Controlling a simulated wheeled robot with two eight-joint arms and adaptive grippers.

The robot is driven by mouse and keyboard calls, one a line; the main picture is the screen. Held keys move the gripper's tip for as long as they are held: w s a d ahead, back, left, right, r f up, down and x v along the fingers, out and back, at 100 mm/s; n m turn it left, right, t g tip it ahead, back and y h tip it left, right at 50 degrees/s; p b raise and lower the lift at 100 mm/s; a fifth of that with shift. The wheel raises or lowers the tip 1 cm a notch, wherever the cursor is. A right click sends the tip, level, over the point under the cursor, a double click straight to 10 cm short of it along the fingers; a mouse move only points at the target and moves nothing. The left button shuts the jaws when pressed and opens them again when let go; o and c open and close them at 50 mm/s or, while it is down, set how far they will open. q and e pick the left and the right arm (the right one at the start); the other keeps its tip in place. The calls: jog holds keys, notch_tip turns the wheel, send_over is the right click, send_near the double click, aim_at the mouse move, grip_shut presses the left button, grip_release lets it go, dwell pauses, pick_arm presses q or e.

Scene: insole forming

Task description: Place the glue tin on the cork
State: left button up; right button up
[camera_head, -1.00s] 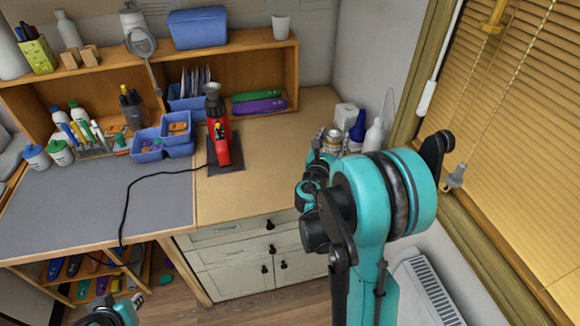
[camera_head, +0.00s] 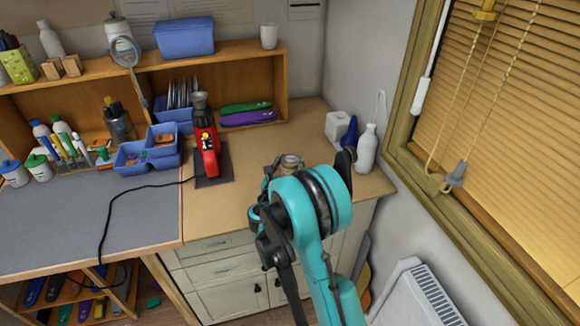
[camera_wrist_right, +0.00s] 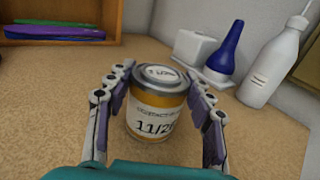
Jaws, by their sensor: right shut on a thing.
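The glue tin, a small can with a yellow-orange and white label and a metal lid, is between the fingers of my right gripper (camera_wrist_right: 160,82). The tin (camera_wrist_right: 157,107) is upright in the right wrist view, with one finger on each side. In the head view the tin (camera_head: 291,162) shows just beyond my teal right arm, which hides most of the gripper. The tan, speckled cork-like worktop (camera_head: 255,150) lies under and around it. I cannot tell whether the tin touches the surface. My left gripper is out of view.
A white block (camera_head: 337,125), a blue bottle (camera_head: 350,131) and a white bottle (camera_head: 367,148) stand at the back right by the wall. A red device (camera_head: 206,145) stands on a dark pad to the left. The worktop between them is clear.

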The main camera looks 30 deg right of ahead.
jog(key=shift+r, duration=0.1)
jog(key=shift+s, duration=0.1)
jog(key=shift+f, duration=0.25)
jog(key=o, duration=1.3)
jog(key=shift+o, duration=0.3)
jog(key=shift+r, duration=0.1)
